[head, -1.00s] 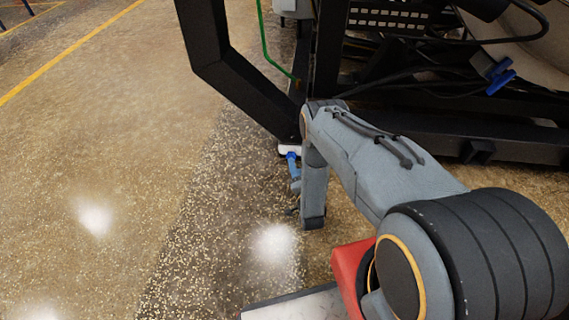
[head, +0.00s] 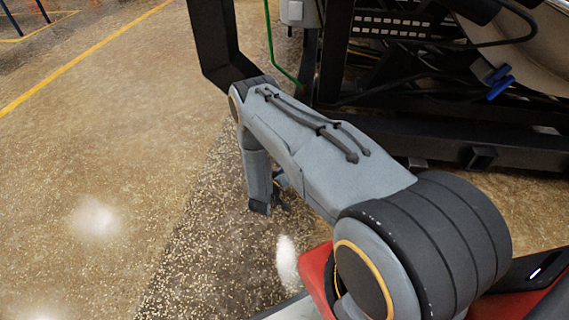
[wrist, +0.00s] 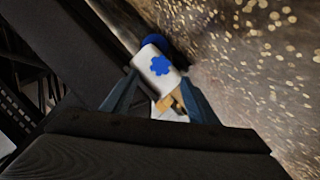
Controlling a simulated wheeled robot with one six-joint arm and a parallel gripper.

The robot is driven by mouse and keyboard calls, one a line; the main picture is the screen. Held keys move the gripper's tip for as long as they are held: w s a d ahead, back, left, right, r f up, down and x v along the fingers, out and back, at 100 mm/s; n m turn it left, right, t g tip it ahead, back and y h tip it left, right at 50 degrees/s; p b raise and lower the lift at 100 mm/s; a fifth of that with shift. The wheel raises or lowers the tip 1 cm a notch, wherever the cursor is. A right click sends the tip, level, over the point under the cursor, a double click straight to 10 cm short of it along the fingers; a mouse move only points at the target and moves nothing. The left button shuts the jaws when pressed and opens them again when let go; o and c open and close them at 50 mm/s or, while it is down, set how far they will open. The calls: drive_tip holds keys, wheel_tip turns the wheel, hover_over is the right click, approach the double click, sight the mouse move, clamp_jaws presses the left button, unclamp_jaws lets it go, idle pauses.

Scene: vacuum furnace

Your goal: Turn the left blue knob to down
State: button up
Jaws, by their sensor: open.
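In the wrist view a white, rounded part (wrist: 148,56) carries a blue, lobed knob (wrist: 161,65) on its face. Another round blue piece (wrist: 154,40) shows just behind it. My gripper (wrist: 158,78) is open, with its two fingers apart on either side of the lower part of the white piece. I cannot tell whether they touch it. In the head view my arm hides this part and my fingertips. Another blue handle (head: 498,82) shows on the furnace at the upper right of the head view, away from my gripper. The knob's exact angle is unclear.
A black frame (head: 218,45) and a green pipe (head: 271,45) stand behind my arm. Dark beams and cables (head: 420,95) fill the right side. The speckled floor (head: 110,170) at the left is clear. A small yellowish piece (wrist: 172,102) shows between my fingers.

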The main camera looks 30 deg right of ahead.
drive_tip(key=b+x, duration=0.3)
drive_tip(key=x, duration=0.4)
drive_tip(key=shift+w+d+f, duration=0.2)
drive_tip(key=shift+w, duration=0.1)
drive_tip(key=c, duration=1)
drive_tip(key=shift+a, duration=0.1)
drive_tip(key=shift+c, duration=0.3)
